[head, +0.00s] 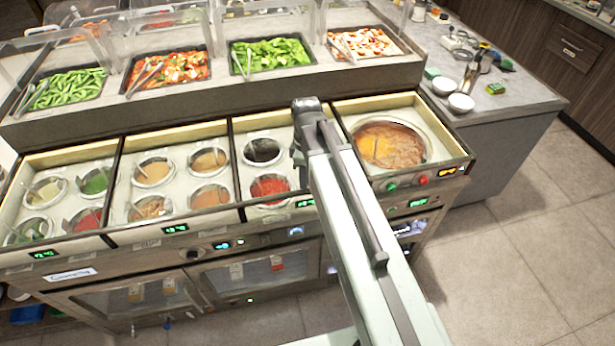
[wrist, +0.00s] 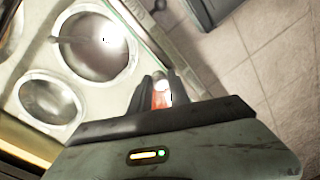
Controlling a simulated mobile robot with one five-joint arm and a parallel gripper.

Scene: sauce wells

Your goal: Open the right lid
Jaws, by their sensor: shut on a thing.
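In the wrist view my gripper (wrist: 161,88) has its two dark fingers on either side of a small red-orange thing (wrist: 160,99) with a pale top, and is shut on it. I cannot tell whether this is part of a lid. Two round steel wells (wrist: 92,44) lie left of the fingers, with strong glare. In the head view my arm reaches over the counter and hides the right part of the third section and its wells. A dark well (head: 262,151) and a red sauce well (head: 270,187) show beside it. I cannot clearly make out the right lid.
A large round pot (head: 392,146) of orange-brown food sits right of my arm. Sections of small sauce wells (head: 153,172) lie to the left. Trays of vegetables (head: 270,57) stand behind under clear guards. The tiled floor (head: 530,250) at right is clear.

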